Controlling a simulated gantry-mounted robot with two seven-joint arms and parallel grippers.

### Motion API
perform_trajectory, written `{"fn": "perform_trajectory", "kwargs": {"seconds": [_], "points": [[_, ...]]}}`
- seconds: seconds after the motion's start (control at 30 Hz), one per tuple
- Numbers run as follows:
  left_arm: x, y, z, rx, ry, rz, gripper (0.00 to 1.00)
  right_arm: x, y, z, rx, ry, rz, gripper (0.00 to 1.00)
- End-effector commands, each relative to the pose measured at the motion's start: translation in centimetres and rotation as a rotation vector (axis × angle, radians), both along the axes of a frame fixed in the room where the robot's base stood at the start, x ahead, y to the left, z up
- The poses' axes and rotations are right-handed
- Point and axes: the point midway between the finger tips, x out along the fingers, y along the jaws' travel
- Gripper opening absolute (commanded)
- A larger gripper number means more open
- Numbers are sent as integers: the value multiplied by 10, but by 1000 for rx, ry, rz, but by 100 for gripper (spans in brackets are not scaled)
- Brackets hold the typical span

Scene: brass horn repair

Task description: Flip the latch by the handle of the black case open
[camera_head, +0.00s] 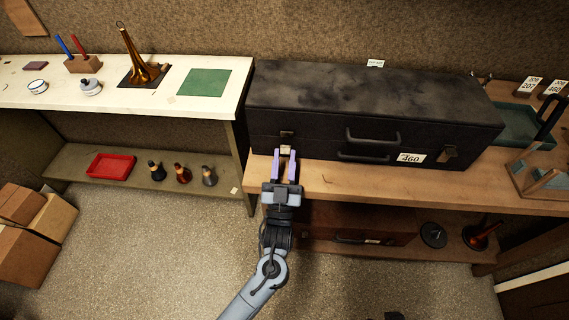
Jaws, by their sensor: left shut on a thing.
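The black case (375,98) lies closed on the wooden shelf, its front towards me. Its dark handle (373,138) is on the middle of the front, with a second dark handle (362,157) just below. A small brass latch (286,148) is at the front's left end; another latch (448,153) is at the right end. My left gripper (286,154) reaches up from below, with its two purple fingers at the left latch. It is shut on this latch, whose lower part is partly hidden between the fingertips. My right gripper is not in view.
A white label reading 460 (411,158) is on the case front. The wooden shelf edge (340,193) runs just below the case. A white table (215,108) with a horn bell stands left. A green tray (520,125) and a wooden rack (540,175) are right.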

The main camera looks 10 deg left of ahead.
Motion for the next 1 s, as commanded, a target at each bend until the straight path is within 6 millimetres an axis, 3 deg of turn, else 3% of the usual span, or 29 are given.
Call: {"fn": "perform_trajectory", "kwargs": {"seconds": [0.37, 0.4, 0.57, 1.0], "points": [[0, 0, 0, 1, -5, 1, 0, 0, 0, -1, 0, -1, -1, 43], [0, 0, 0, 1, -4, 1, 33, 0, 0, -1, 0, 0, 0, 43], [0, 0, 0, 1, -4, 1, 55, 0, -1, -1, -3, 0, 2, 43], [-8, 0, -7, 1, -1, 1, 55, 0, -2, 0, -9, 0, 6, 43]]}}
